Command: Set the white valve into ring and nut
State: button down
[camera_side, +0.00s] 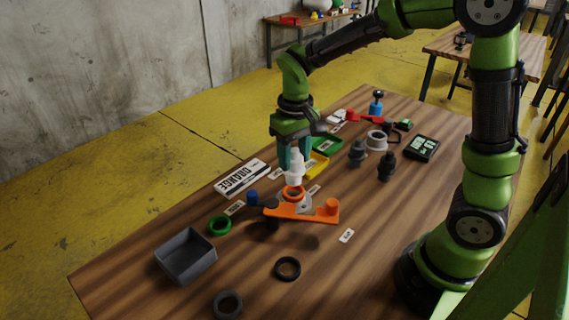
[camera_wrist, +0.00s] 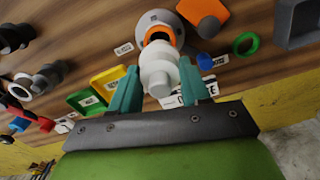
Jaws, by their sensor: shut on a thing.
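The white valve (camera_side: 295,167) is held upright between the teal fingers of my gripper (camera_side: 294,152). It also shows in the wrist view (camera_wrist: 158,70), between the two fingers. The valve is above an orange ring (camera_side: 293,193), which sits on a grey round part (camera_side: 304,204). In the wrist view the valve overlaps part of the orange ring (camera_wrist: 158,36), and I cannot tell whether they touch. I cannot tell which part is the nut.
An orange bar (camera_side: 300,212) with end knobs lies beside the ring. Grey valves (camera_side: 387,166) stand to the right.

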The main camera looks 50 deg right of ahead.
aim_at(294, 174)
jog(key=shift+f, duration=2.5)
jog(key=shift+f, duration=0.45)
jog(key=shift+c, duration=2.3)
grip_release()
jog(key=shift+o, duration=0.4)
jog(key=o, duration=0.4)
jog(key=shift+r, duration=0.1)
jog(key=shift+r, duration=3.9)
